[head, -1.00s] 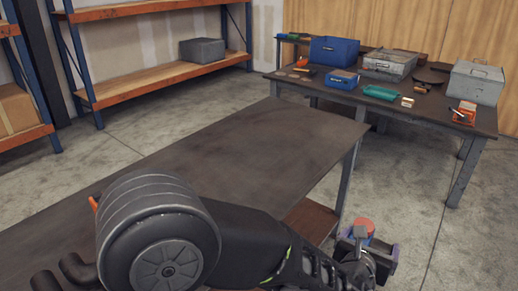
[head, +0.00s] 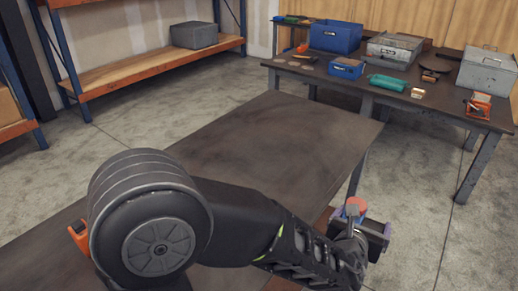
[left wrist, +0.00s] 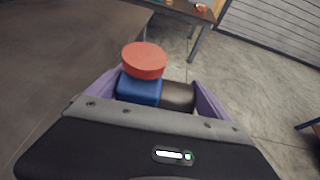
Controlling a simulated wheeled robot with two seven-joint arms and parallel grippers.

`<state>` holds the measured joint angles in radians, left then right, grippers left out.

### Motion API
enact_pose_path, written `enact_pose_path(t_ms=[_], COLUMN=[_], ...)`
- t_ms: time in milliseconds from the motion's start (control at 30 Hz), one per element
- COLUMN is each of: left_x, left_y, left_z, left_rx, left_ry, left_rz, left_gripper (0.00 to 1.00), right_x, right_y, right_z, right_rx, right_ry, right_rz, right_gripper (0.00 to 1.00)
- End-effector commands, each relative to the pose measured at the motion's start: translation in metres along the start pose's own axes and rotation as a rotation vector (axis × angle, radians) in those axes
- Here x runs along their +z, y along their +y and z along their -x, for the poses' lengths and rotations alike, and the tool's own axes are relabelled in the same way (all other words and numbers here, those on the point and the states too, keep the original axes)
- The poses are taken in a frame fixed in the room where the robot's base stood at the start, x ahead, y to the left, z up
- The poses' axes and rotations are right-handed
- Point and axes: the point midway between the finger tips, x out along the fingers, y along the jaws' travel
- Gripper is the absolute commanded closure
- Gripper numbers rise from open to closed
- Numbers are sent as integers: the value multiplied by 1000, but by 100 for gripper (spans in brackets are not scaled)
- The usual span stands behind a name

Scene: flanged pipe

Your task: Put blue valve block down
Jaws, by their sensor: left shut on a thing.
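The blue valve block (left wrist: 139,89) has a round red top (left wrist: 145,60) and a dark cylindrical part beside it. In the left wrist view it sits between the two purple fingers of my left gripper (left wrist: 155,90), which is shut on it. In the head view my left gripper (head: 360,232) is at the lower right, past the right edge of the near table, with the red top (head: 356,206) showing above it. The block is held in the air and most of it is hidden in the head view. My right gripper is not in view.
The near dark table (head: 290,145) has a wide bare top. A back table (head: 445,108) carries a blue bin (head: 335,37), a small blue box (head: 347,68), a green item (head: 389,84) and grey metal cases (head: 487,72). Open concrete floor lies between the tables.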

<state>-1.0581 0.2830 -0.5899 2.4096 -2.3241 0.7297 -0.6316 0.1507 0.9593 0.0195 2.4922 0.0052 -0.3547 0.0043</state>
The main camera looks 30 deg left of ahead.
Motion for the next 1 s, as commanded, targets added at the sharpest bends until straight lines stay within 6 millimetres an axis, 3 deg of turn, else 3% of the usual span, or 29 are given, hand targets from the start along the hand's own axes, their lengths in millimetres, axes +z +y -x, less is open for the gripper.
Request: enact_pose_path(t_ms=[367,567,767,1000], left_x=[5,12,23,28], left_y=[2,24,80,178], left_z=[-1,-11,-29,-39], left_rx=[8,86,276,615], left_ry=[-9,-9,-9,-7], left_rz=[5,37,114,252], left_gripper=[82,82,82,82], right_x=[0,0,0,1], right_y=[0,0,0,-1], right_z=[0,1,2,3], right_rx=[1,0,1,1], right_ry=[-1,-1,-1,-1], right_rz=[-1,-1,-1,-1], right_gripper=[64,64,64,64])
